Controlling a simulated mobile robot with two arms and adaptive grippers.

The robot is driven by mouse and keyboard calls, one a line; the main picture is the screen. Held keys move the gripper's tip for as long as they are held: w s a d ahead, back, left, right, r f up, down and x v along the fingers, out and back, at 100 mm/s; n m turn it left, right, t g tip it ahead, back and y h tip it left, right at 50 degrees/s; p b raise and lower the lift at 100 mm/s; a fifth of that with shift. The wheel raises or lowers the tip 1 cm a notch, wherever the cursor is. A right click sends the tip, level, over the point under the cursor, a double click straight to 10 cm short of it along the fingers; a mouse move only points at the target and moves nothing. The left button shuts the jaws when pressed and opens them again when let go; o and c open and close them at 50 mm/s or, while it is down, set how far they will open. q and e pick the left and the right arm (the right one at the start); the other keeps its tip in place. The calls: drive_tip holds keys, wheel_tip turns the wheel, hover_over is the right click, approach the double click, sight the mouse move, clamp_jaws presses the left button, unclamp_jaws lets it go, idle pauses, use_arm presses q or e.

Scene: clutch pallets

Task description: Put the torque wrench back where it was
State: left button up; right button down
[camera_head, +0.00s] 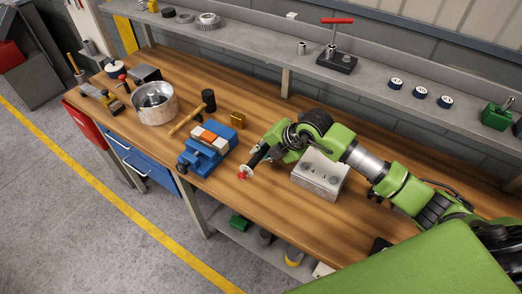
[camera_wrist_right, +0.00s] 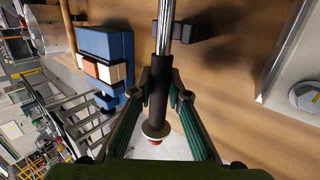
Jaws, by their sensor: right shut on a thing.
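The torque wrench has a black handle (camera_wrist_right: 157,100), a chrome shaft (camera_wrist_right: 164,32) and a red end cap. My right gripper (camera_wrist_right: 158,92) is shut on the black handle, with a finger on each side of it. In the head view my right gripper (camera_head: 268,150) is over the bench right of the blue vise, and the wrench's pale collar and red cap (camera_head: 242,177) show below it. The wrench's far end is hidden in the head view and out of frame in the wrist view. My left gripper is not in view.
The blue vise (camera_head: 203,158) stands left of my gripper, with a mallet (camera_head: 190,114) and steel pot (camera_head: 154,110) beyond. A grey metal block (camera_head: 320,180) sits under my right arm. The raised shelf (camera_head: 262,42) holds a red-handled tool on a black base (camera_head: 337,62).

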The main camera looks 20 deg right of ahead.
drive_tip(key=c, duration=1.9)
unclamp_jaws()
drive_tip(key=b+v, duration=0.3)
drive_tip(key=v, duration=0.9)
drive_tip(key=shift+s, duration=0.1)
drive_tip(key=shift+a, duration=0.1)
